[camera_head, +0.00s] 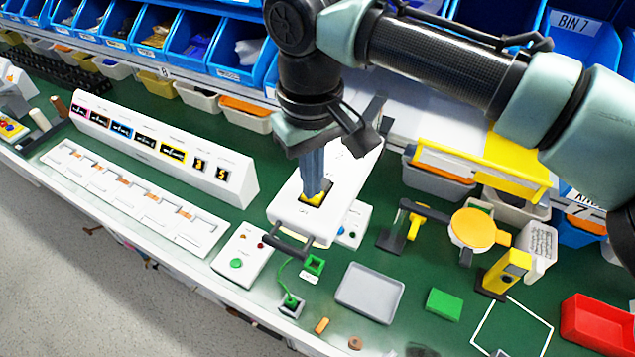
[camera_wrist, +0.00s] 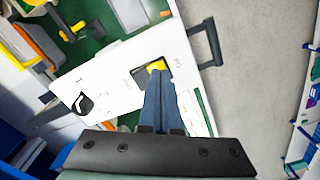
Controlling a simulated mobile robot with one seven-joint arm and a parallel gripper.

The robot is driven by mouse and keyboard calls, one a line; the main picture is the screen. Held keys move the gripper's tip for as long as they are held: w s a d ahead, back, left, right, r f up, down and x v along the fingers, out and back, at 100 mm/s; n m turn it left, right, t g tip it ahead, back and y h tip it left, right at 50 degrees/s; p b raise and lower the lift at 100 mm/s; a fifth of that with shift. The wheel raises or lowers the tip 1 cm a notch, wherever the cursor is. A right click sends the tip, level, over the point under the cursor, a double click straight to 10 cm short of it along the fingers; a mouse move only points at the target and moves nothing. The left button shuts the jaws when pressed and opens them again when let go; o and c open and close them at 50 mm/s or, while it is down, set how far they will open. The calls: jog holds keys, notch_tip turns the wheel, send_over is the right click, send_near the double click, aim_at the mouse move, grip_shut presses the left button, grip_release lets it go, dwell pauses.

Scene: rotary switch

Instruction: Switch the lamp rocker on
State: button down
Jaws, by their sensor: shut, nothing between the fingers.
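The lamp rocker (camera_head: 317,197) is a yellow rocker in a dark square recess on a white panel box (camera_head: 292,215). In the wrist view the yellow rocker (camera_wrist: 157,66) shows just past my fingertips. My gripper (camera_head: 314,188) points down at the rocker with its fingers together and nothing between them. In the wrist view my gripper (camera_wrist: 158,76) reaches the recess, and the fingertips look to be at the rocker, partly hiding it. I cannot tell if they press on it, or which way the rocker is tilted. A black rotary knob (camera_wrist: 83,103) sits on the same panel.
A dark handle (camera_head: 285,246) sticks out at the panel's front edge. A white box with a green button (camera_head: 236,263) stands left of it. A grey tray (camera_head: 370,292), a green block (camera_head: 444,304) and a yellow post (camera_head: 507,270) stand to the right. Blue bins line the back.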

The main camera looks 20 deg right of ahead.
jog(key=shift+w+r+p, duration=0.1)
jog(key=shift+r+p, duration=0.65)
jog(key=shift+p, duration=0.1)
notch_tip(320, 180, up, 5)
jog(key=p, duration=0.5)
jog(key=shift+r, duration=0.15)
